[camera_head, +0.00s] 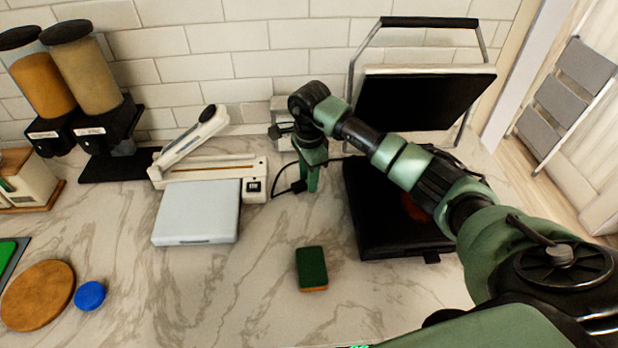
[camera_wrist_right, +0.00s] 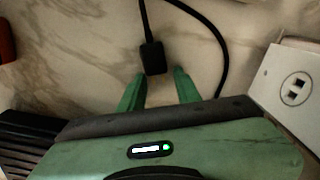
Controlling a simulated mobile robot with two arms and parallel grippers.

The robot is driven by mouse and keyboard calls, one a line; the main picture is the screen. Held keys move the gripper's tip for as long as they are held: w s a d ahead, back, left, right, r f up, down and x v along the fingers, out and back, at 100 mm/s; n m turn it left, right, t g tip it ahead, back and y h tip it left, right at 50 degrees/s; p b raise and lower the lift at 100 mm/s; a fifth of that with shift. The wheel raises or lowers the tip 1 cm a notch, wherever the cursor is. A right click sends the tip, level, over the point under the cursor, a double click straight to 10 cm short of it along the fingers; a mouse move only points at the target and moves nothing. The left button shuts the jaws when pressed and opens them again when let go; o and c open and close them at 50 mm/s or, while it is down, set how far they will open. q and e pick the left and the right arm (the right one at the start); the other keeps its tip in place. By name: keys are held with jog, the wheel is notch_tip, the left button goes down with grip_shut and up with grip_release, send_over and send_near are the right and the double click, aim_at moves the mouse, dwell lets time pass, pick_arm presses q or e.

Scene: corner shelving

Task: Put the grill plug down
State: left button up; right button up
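The grill plug (camera_wrist_right: 153,58) is a small black block on a black cable, seen in the right wrist view against the marble. It is at the fingertips of my right gripper (camera_wrist_right: 160,78), whose two green fingers stand apart with a gap on the right side of the plug. In the head view my right gripper (camera_head: 312,184) points down close to the counter, beside the black cable (camera_head: 287,190); the plug is hard to make out there. The grill (camera_head: 375,238) stands open at the right, partly hidden behind my arm. My left gripper is not in view.
A wall socket (camera_wrist_right: 296,88) is right of the gripper in the wrist view. In the head view, a white slicer-like device (camera_head: 197,212) stands left, a green sponge (camera_head: 311,266) in front, and a blue lid (camera_head: 90,295) and wooden board (camera_head: 38,294) far left. The front middle counter is mostly clear.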

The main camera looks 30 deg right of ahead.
jog(key=shift+s+f, duration=0.2)
jog(key=shift+f, duration=0.2)
jog(key=shift+s+a, duration=0.1)
jog(key=shift+s, duration=0.05)
jog(key=shift+r+p, duration=0.45)
jog(key=shift+p, duration=0.1)
notch_tip(320, 180, up, 13)
jog(key=b, duration=0.3)
jog(key=shift+w+f+b, duration=0.15)
jog(key=shift+w+b, duration=0.05)
jog(key=shift+b, duration=0.1)
